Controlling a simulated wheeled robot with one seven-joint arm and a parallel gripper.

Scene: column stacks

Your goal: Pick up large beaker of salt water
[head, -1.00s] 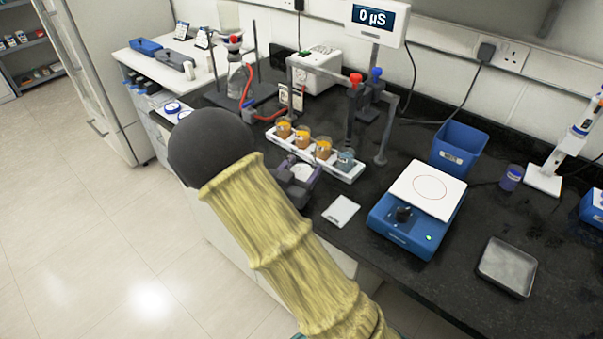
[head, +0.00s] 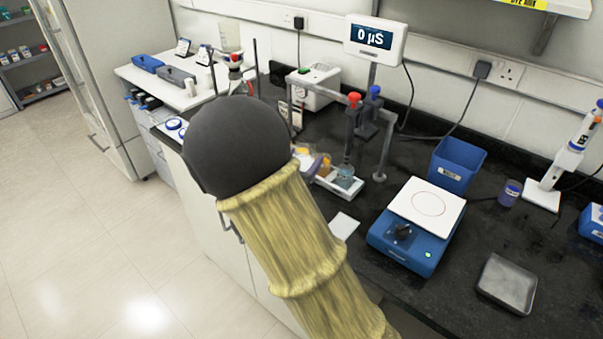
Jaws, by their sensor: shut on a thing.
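My gripper (head: 315,166) is mostly hidden behind my dark, yellow-sleeved arm; only a small purplish part shows at the white tray. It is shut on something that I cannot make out. The white tray (head: 350,190) holds small beakers. One with bluish liquid (head: 345,177) stands at its right end, and an orange one (head: 325,160) is beside the gripper. Which vessel is the large beaker of salt water is not clear. A tall clear vessel (head: 229,38) stands at the back left.
A blue stirrer with a white top (head: 408,240) stands right of the tray, with a blue bin (head: 457,162) behind it. A stand with probes (head: 387,140) rises over the tray. A metal dish (head: 507,283) lies at the front right.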

